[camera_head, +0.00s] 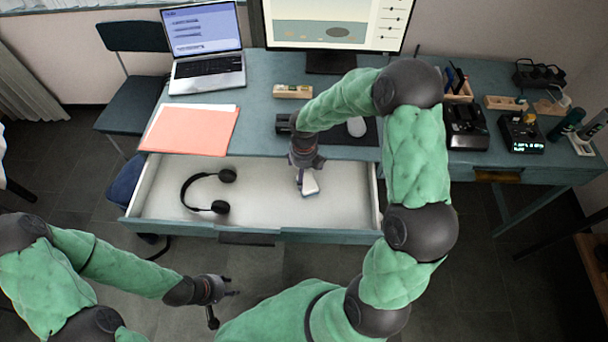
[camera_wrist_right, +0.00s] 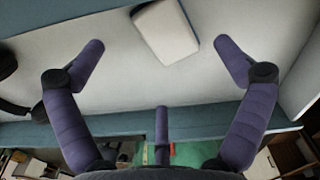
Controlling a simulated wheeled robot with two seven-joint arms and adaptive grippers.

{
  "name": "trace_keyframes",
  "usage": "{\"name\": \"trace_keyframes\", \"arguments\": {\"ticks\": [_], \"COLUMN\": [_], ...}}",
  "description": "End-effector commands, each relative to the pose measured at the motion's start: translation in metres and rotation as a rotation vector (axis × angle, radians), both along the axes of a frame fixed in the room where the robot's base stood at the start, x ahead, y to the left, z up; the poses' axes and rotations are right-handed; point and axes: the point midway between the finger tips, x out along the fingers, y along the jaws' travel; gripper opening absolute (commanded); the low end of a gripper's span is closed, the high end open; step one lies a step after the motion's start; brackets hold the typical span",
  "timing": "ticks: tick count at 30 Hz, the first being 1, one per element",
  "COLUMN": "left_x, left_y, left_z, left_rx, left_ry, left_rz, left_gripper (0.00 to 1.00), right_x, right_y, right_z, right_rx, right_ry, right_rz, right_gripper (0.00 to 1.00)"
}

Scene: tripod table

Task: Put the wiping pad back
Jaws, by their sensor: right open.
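The wiping pad, a small pale block with a darker edge (camera_head: 310,188), is in the open drawer (camera_head: 265,199), right of its middle. In the right wrist view the pad (camera_wrist_right: 166,30) lies on the pale drawer floor, past and between the spread fingertips, not clasped. My right gripper (camera_head: 302,178) reaches down over the desk's front edge at the pad; its purple fingers are spread open (camera_wrist_right: 160,52) and empty. My left gripper (camera_head: 232,296) is low in front of the drawer, fingers apart and empty.
Black headphones (camera_head: 222,206) lie in the left half of the drawer. On the desk are an orange folder (camera_head: 190,130), a laptop (camera_head: 207,72), a monitor (camera_head: 331,62), a mouse (camera_head: 356,127) and a wooden block (camera_head: 293,91). The drawer floor between headphones and pad is clear.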

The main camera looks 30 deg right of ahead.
Motion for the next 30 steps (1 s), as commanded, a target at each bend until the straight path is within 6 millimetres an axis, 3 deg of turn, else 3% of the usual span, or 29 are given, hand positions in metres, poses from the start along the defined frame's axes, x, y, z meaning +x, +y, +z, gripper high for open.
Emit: {"name": "trace_keyframes", "arguments": {"ticks": [1, 3, 10, 30], "left_x": [0.0, 0.0, 0.0, 0.0], "left_y": [0.0, 0.0, 0.0, 0.0], "left_z": [0.01, 0.016, 0.027, 0.03], "left_rx": [0.0, 0.0, 0.0, 0.0], "left_ry": [0.0, 0.0, 0.0, 0.0], "left_rz": [0.0, 0.0, 0.0, 0.0], "left_gripper": [0.4, 0.4, 0.4, 0.4], "right_x": [0.001, 0.001, 0.0, -0.001], "right_y": [0.0, 0.0, 0.0, 0.002], "right_z": [0.016, 0.029, 0.056, 0.061], "right_rx": [-0.001, 0.0, 0.0, 0.004], "right_ry": [-0.003, -0.003, -0.001, 0.002], "right_rz": [0.0, 0.0, 0.001, -0.016], "right_gripper": [1.0, 1.0, 1.0, 1.0]}}
